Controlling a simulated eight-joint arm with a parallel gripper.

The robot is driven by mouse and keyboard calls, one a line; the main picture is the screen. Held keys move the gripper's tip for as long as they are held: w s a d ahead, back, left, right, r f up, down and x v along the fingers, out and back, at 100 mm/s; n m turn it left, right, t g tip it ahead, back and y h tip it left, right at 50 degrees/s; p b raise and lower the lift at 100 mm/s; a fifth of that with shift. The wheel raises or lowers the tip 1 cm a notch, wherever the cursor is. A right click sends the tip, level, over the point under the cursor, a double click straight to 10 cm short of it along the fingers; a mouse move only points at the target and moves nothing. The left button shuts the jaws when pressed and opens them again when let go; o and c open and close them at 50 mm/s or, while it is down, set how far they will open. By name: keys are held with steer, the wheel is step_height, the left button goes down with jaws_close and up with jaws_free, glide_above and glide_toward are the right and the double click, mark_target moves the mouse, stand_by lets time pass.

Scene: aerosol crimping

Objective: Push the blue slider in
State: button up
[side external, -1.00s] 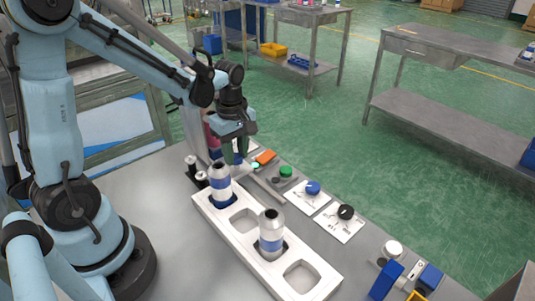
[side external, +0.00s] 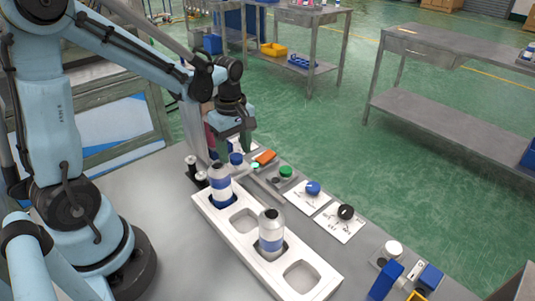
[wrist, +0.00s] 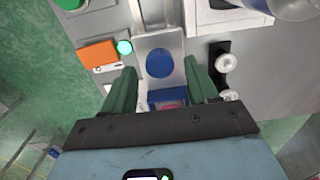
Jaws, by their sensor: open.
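The blue slider (wrist: 159,63) shows in the wrist view as a round blue knob on a grey metal rail. In the side external view the blue slider (side external: 236,158) is at the far end of the table, close under my gripper (side external: 240,146). My gripper (wrist: 161,78) is open, its two green fingers wide apart with nothing held between them. A smaller blue part (wrist: 168,96) with a reddish area shows lower down between the fingers. Whether a finger touches the slider cannot be told.
An orange block (wrist: 97,54) and a lit green lamp (wrist: 124,47) sit beside the rail. Black-and-white fittings (wrist: 227,62) stand on the other side. A white tray (side external: 203,206) with two bottles stands nearer; green, blue and black knobs line the table edge.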

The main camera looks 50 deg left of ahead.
step_height(320, 180, up, 11)
steer(key=shift+r, duration=0.2)
stand_by(0.4)
steer(key=s+d+f+m+t, duration=0.2)
steer(key=s+d+m+t, duration=0.3)
steer(key=m, duration=1.3)
steer(key=shift+d+f+t, duration=0.35)
steer(key=shift+d+t, duration=0.75)
steer(key=shift+d, duration=0.05)
